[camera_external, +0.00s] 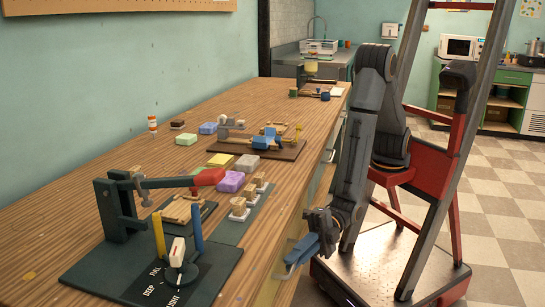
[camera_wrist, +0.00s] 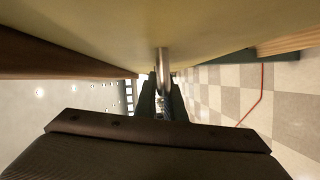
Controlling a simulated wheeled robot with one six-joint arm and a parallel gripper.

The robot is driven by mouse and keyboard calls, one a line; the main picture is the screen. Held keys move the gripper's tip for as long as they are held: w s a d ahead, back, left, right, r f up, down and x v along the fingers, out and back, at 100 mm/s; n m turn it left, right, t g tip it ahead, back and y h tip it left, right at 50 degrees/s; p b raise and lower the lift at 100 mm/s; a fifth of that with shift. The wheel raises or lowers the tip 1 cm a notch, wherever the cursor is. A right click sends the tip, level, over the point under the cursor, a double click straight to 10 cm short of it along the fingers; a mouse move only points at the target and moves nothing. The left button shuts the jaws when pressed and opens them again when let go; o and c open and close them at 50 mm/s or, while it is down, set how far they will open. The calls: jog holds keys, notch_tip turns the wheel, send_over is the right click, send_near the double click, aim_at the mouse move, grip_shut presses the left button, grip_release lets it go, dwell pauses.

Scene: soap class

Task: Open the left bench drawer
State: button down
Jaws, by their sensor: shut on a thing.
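My gripper (camera_external: 297,258) is low beside the near end of the long wooden bench, on its right-hand side. It is shut on a metal bar handle (camera_wrist: 163,62) of the left bench drawer. In the wrist view the dark fingers close around the bar, and the pale yellow-green drawer front (camera_wrist: 210,25) fills the top. In the external view part of the handle (camera_external: 286,270) shows at the fingertips. How far the drawer stands out from the bench cannot be told.
The bench top (camera_external: 285,215) holds coloured soap bars, a lever press (camera_external: 120,205), a dial panel (camera_external: 185,275) and wooden stamps. Another bench handle (camera_external: 331,155) is farther along. The tiled floor (camera_external: 490,220) to the right is open. A counter with a microwave (camera_external: 460,47) stands at the back.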

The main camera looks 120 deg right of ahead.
jog(key=s+a+p, duration=0.9)
jog(key=s+a, duration=1)
jog(key=c, duration=1.8)
grip_release()
jog(key=shift+c, duration=0.2)
jog(key=shift+s+d, duration=0.1)
jog(key=shift+s, duration=0.05)
jog(key=v, duration=0.7)
jog(key=shift+s+p, duration=0.3)
